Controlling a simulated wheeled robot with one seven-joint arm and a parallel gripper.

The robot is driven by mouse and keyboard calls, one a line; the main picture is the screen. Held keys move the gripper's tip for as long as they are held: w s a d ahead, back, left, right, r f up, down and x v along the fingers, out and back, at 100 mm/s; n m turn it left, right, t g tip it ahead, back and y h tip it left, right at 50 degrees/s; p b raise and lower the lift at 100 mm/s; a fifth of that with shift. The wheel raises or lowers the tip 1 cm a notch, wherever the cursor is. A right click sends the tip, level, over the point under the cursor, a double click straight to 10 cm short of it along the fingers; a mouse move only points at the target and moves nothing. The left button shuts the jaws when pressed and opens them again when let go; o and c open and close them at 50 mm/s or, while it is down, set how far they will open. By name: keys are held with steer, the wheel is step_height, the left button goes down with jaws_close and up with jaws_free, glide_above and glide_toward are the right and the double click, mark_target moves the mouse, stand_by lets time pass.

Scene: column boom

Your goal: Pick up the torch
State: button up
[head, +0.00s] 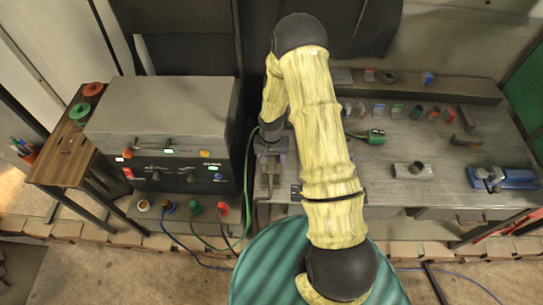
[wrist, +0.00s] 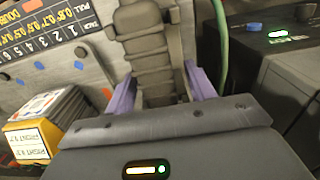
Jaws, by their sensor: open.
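My gripper (wrist: 160,82) is open, its two purple-padded fingers spread to either side of a dark grey, ribbed object (wrist: 143,45). I cannot tell whether that object is the torch, and I see no clear contact with it. A green-bodied item (head: 376,136) with a green lead lies on the bench right of my arm. It may be the torch, but it is too small to be sure.
The grey welding machine (head: 165,125) stands at left, with coloured cables hanging from its front. The steel bench (head: 440,155) at right carries small blocks, a hammer (head: 465,118) and a blue tool (head: 505,178). A green hose (wrist: 222,45) passes right of my gripper; a yellow-labelled box (wrist: 28,140) is at left.

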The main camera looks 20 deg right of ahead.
stand_by(0.3)
steer(key=c, duration=1.1)
steer(key=shift+o, duration=0.2)
steer(key=shift+r, duration=0.1)
step_height(320, 180, up, 10)
steer(key=b, duration=0.3)
steer(key=shift+a, duration=0.1)
